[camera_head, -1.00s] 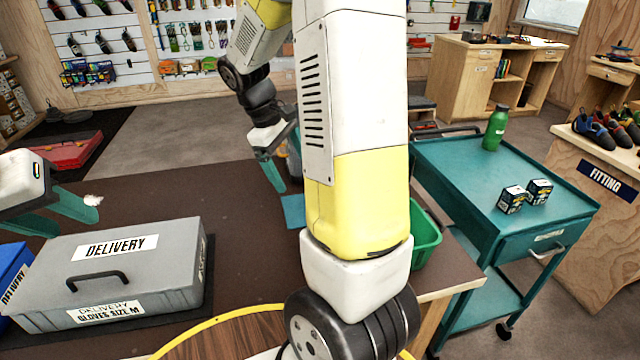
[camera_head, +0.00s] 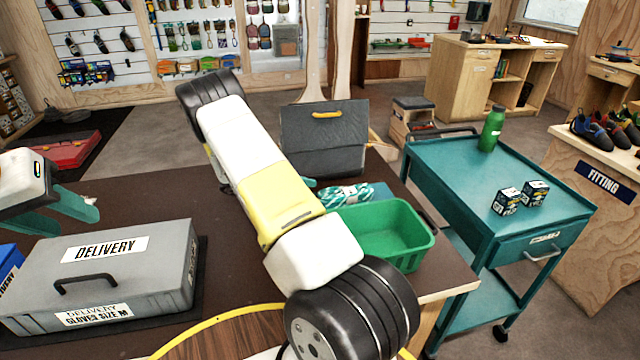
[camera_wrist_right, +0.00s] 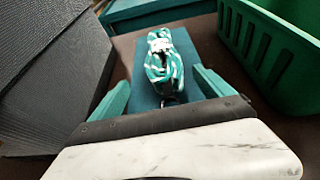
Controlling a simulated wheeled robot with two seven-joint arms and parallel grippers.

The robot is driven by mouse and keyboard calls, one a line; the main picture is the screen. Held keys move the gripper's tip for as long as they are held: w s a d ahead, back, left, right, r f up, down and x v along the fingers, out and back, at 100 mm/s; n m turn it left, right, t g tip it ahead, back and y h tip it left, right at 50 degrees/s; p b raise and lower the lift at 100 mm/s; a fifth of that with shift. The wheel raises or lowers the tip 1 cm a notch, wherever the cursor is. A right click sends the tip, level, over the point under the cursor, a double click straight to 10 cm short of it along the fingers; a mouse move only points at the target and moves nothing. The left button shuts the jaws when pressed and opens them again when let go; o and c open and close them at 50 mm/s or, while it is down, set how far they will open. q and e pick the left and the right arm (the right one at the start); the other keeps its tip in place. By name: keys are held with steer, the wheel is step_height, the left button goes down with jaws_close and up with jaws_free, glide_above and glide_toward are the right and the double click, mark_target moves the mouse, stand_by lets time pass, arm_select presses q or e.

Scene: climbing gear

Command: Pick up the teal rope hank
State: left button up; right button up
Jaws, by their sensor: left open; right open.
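The teal rope hank (camera_head: 346,194), with white bands, lies on a teal mat (camera_head: 380,190) at the far right of the brown table. It also shows in the right wrist view (camera_wrist_right: 163,66), lengthwise and centred between the fingers. My right gripper (camera_wrist_right: 161,78) is open, one teal finger on each side of the hank's near end, with no visible grip. In the head view my right arm hides most of this gripper. My left gripper (camera_head: 73,217) is open and empty at the left, above the grey delivery case (camera_head: 140,265).
A green bin (camera_head: 425,240) stands just right of the hank. A dark upright panel with an orange handle (camera_head: 325,140) stands behind and left of it. A teal cart (camera_head: 470,180) with a green bottle (camera_head: 493,128) and two small boxes is further right.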

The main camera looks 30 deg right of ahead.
mark_target(320, 195)
steer(key=x, duration=0.5)
steer(key=shift+s+f, duration=0.3)
steer(key=shift+s, duration=0.1)
steer(key=shift+r, duration=0.1)
steer(key=c, duration=1.8)
